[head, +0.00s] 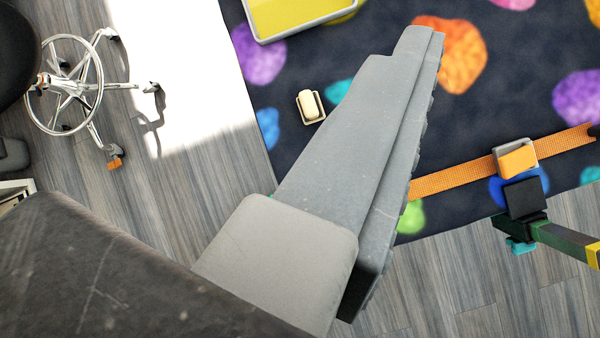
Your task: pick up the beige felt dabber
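The beige felt dabber (309,105) seems to be the small beige rounded piece in a shallow pale holder on the dark patterned rug, above the picture's middle. My gripper (432,40) shows as a large grey tapered finger with a ridged edge, reaching from the lower middle to the upper right. It passes to the right of the dabber and looks apart from it. A second finger is not visible, so I cannot tell whether the gripper is open or shut. Nothing held is visible.
A yellow tray (290,16) lies at the top. An orange strap (455,178) with a buckle crosses the rug at right, near a green and black bar (565,240). A wheeled chair base (75,85) stands at upper left. Wood floor shows between.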

